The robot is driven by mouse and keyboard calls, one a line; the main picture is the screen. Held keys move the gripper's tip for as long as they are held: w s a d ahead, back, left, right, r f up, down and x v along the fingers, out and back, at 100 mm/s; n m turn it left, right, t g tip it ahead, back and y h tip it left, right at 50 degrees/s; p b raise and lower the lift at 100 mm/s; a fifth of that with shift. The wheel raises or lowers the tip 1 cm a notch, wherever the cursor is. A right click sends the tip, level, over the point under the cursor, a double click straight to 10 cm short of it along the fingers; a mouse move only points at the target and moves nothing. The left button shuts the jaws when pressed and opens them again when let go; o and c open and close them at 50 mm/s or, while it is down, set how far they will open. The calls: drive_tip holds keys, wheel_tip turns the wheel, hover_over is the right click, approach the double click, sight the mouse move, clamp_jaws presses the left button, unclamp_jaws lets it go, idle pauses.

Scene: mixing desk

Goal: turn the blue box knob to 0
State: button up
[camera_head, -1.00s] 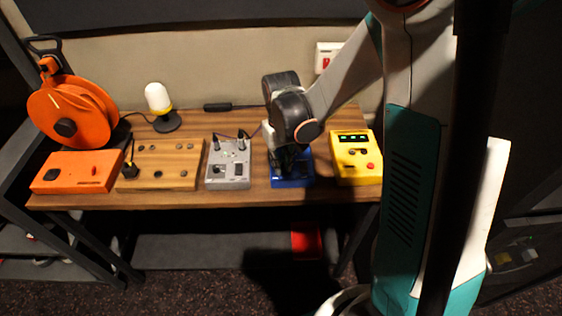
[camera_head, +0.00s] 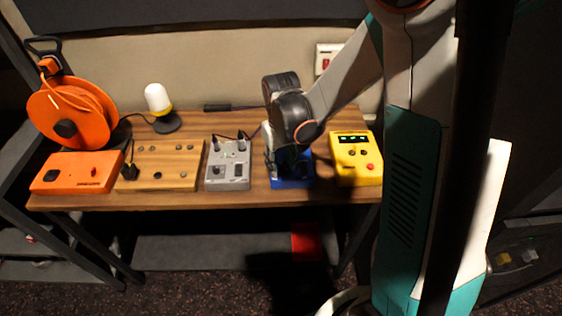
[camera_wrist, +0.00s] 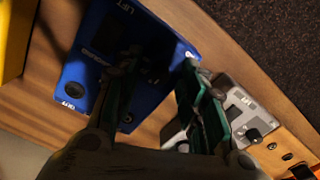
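The blue box (camera_head: 291,184) sits on the wooden desk, right of the grey box, under my gripper. In the wrist view the blue box (camera_wrist: 160,45) shows white lettering and a few small dark round parts near its edge. My gripper (camera_wrist: 160,66) points down over it with its two fingers spread apart. The left finger lies over the middle of the box face, and the right finger is by the edge facing the grey box. The knob and its pointer are not clear; the dark shape at the left fingertip is too shadowed to tell. In the head view my wrist covers most of the box.
The grey box (camera_head: 228,172) with plugged cables stands close on the left, the yellow box (camera_head: 356,160) on the right. Further left are a wooden panel (camera_head: 172,170), an orange box (camera_head: 77,173), an orange cable reel (camera_head: 80,108) and a lamp (camera_head: 158,98).

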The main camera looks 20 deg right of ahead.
sight(281, 166)
wheel_tip(281, 166, up, 12)
idle(0.6)
idle(0.4)
drive_tip(key=s+r+t, duration=0.3)
drive_tip(key=s, duration=0.4)
drive_tip(key=s+r+m+t, duration=0.1)
drive_tip(key=s+r+t, duration=0.3)
drive_tip(key=s, duration=0.4)
idle(1.6)
